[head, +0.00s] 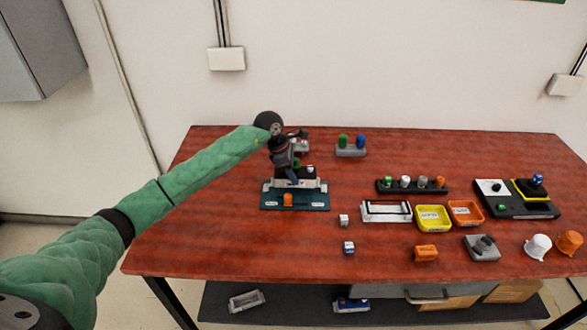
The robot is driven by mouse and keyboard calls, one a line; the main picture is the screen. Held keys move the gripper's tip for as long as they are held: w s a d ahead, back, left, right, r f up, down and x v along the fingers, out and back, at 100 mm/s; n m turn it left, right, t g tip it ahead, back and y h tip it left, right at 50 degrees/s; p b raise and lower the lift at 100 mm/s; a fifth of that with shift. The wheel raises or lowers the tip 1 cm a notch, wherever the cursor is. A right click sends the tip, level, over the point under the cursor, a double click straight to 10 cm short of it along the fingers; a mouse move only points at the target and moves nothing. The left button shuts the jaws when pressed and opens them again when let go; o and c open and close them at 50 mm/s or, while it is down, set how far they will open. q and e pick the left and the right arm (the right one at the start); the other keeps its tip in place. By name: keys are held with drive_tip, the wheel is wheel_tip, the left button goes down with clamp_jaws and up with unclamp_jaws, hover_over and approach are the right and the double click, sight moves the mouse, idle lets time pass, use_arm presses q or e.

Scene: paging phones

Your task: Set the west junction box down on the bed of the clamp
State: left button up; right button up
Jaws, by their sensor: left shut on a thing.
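My left gripper (291,168) reaches in from the left and points down over the clamp (316,202). It is shut on a small dark thing, probably the junction box, which the fingers largely hide. The clamp has a dark teal base, a pale grey jaw bar along its back and an orange block (288,199) at its front. The held thing is at the height of the clamp's bed or just above it; I cannot tell whether it touches the bed. My right gripper is not in view.
Behind the clamp stands a grey holder (351,151) with green and blue pegs. To the right are a peg rack (411,190), a white tray (386,217), yellow (433,227) and orange (466,222) bins and two small cubes. The red table (210,215) is clear left of the clamp.

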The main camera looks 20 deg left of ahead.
use_arm(q)
drive_tip(key=shift+f, duration=0.65)
drive_tip(key=shift+s+b, duration=0.1)
drive_tip(key=shift+b, duration=0.45)
drive_tip(key=shift+f+b, duration=0.25)
drive_tip(key=shift+b, duration=0.3)
idle(0.5)
drive_tip(key=shift+f+b, duration=0.45)
drive_tip(key=shift+b, duration=0.25)
drive_tip(key=shift+f+b, duration=0.2)
drive_tip(key=shift+b, duration=0.75)
idle(1.0)
drive_tip(key=o, duration=1.5)
drive_tip(key=shift+c, duration=0.2)
